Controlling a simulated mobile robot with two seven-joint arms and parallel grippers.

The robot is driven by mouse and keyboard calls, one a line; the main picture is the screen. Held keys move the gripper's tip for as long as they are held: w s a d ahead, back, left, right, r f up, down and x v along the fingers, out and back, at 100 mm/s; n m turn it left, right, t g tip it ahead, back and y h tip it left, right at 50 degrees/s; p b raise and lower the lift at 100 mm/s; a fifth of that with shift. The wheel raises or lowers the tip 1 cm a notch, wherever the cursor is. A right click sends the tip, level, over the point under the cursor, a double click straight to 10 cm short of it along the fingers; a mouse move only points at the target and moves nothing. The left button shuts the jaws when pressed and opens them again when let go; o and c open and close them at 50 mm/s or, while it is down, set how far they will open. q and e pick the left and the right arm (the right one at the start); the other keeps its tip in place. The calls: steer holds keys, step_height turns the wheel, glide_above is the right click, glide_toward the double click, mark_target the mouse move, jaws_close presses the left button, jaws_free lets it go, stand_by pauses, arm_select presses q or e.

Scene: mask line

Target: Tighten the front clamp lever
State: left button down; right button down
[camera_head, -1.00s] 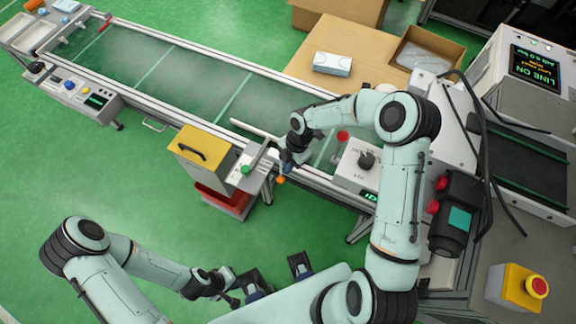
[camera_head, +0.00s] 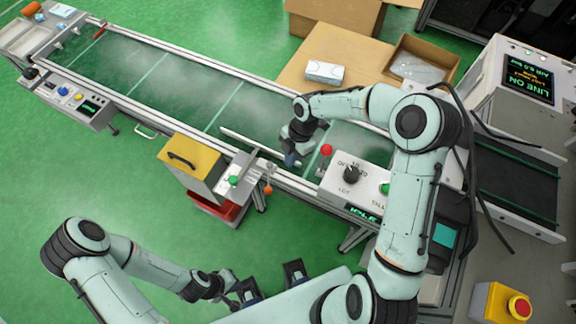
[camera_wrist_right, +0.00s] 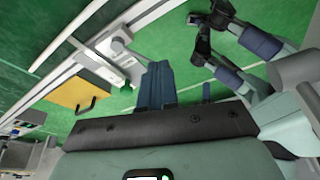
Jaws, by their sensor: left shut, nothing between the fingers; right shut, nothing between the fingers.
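The bracket also shows in the right wrist view (camera_wrist_right: 105,65). My right gripper (camera_head: 290,160) is shut and empty, over the belt's near side, right of and beyond the orange knob, apart from it. Its blue fingers (camera_wrist_right: 158,85) are together in the wrist view. My left gripper (camera_head: 248,291) is shut and empty, low in front of my body.
A yellow box (camera_head: 190,165) with a black handle stands left of the bracket, above a red bin (camera_head: 215,208). A white guide bar (camera_head: 250,143) lies along the belt. A control box (camera_head: 352,183) and a red knob (camera_head: 327,150) are to the right.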

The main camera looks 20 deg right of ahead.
steer(key=v, duration=0.3)
steer(key=shift+d+r, duration=0.15)
steer(key=shift+r, duration=0.1)
stand_by(0.5)
